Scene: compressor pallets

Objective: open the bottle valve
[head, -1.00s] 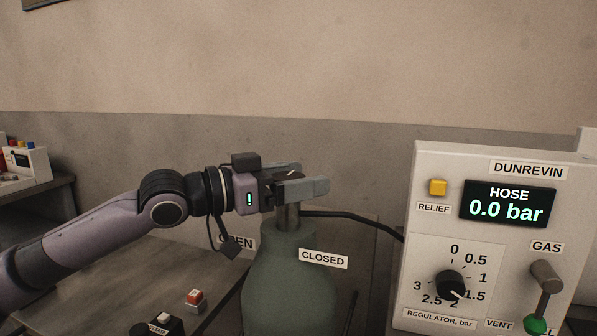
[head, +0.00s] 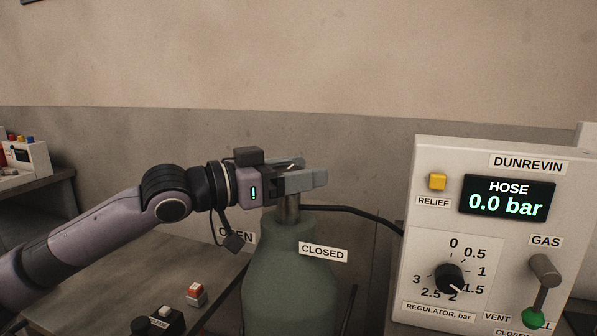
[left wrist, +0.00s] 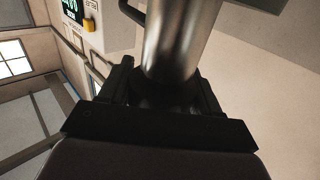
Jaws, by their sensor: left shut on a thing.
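The green gas bottle (head: 290,285) stands upright in the middle of the head view, with a CLOSED label (head: 323,252) on its right and an OPEN label (head: 237,236) on its left, partly covered by a cable of my arm. My left gripper (head: 300,180) is shut on the bottle valve at the top of the metal neck (head: 289,208). The fingers hide most of the valve; a small pale mark shows above them. In the left wrist view the shiny metal neck (left wrist: 180,40) runs up from between the fingers. My right gripper is not in view.
The DUNREVIN panel (head: 480,240) stands at the right, with its display (head: 507,198) reading HOSE 0.0 bar, a regulator knob (head: 449,278) and a GAS lever (head: 543,275). A black hose (head: 350,212) runs from the neck to it. A bench (head: 130,285) lies left.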

